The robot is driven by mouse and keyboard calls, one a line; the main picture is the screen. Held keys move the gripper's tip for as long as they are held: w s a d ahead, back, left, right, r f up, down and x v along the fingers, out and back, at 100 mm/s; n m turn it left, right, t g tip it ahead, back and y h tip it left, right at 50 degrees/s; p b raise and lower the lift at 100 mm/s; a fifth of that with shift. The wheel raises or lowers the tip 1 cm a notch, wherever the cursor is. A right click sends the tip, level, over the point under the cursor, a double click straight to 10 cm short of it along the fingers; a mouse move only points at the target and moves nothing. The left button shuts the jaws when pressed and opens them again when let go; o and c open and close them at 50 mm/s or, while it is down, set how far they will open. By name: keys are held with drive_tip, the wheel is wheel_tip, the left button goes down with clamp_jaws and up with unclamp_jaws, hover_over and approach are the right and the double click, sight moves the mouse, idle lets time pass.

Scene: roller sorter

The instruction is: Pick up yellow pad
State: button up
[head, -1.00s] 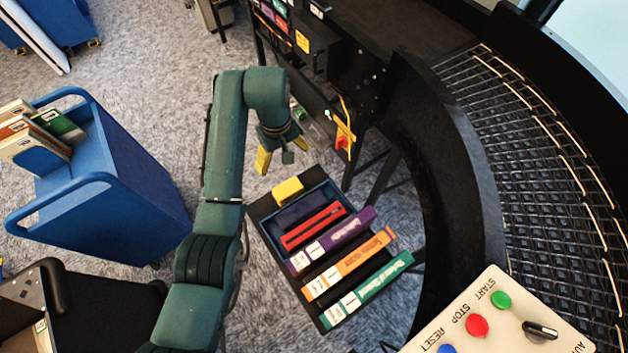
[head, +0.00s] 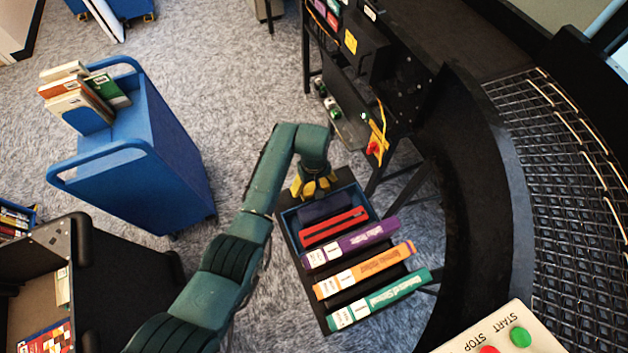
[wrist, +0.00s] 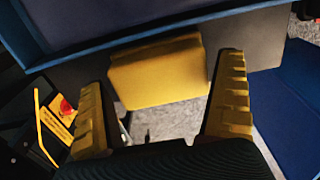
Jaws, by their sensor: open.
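The yellow pad (wrist: 158,74) is a small yellow block at the outer edge of the blue-rimmed tray (wrist: 135,39) in the wrist view. My gripper (wrist: 162,80) is open, with one yellow finger on each side of the pad. Gaps show between the fingers and the pad, most clearly on the right, and it is not held. In the head view my gripper (head: 313,187) is over the far end of the dark stand, and the pad is hard to tell from the yellow fingers there.
The stand carries a red item (head: 333,226) and purple (head: 352,243), orange (head: 364,269) and teal (head: 380,299) books. A blue cart (head: 150,170) stands left. A black frame with a yellow cable (head: 381,125) and the curved roller conveyor (head: 560,150) lie right.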

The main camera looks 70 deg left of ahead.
sight(314, 184)
drive_tip(key=c, duration=0.9)
wheel_tip(314, 184, up, 10)
drive_tip(key=shift+r+p, duration=0.1)
drive_tip(key=shift+p, duration=0.3)
